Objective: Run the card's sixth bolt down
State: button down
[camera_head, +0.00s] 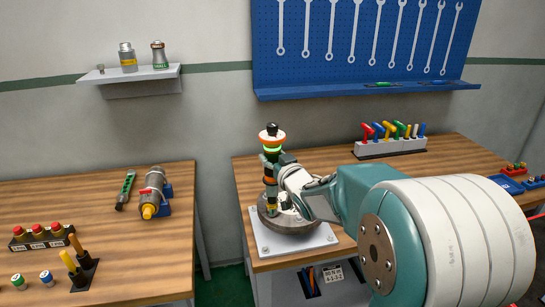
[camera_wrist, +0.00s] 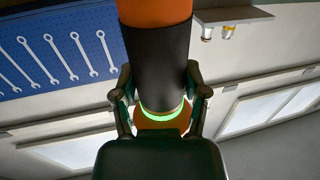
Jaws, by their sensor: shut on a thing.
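My gripper (camera_head: 272,163) is shut on an upright power driver (camera_head: 271,142) with an orange top, a black body and a lit green ring. In the wrist view my gripper's fingers (camera_wrist: 160,98) flank the driver's black body (camera_wrist: 156,55). The driver's yellow lower end (camera_head: 271,208) is over the left part of a round grey metal flange (camera_head: 297,222). The flange sits on a white square plate (camera_head: 288,244). Single bolts are too small to tell apart, and my arm hides the flange's right side. A small white card (camera_head: 332,273) with unreadable marks shows below the bench top.
A rack of coloured-handled tools (camera_head: 392,145) stands behind my arm. Blue trays (camera_head: 506,184) lie at the right. A gap separates the benches.

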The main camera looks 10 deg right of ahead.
aim_at(277, 145)
jog(key=shift+f, duration=0.5)
dwell(1.2)
jog(key=shift+r, duration=0.2)
dwell(0.9)
jog(key=shift+r, duration=2.6)
jog(key=shift+s, duration=0.1)
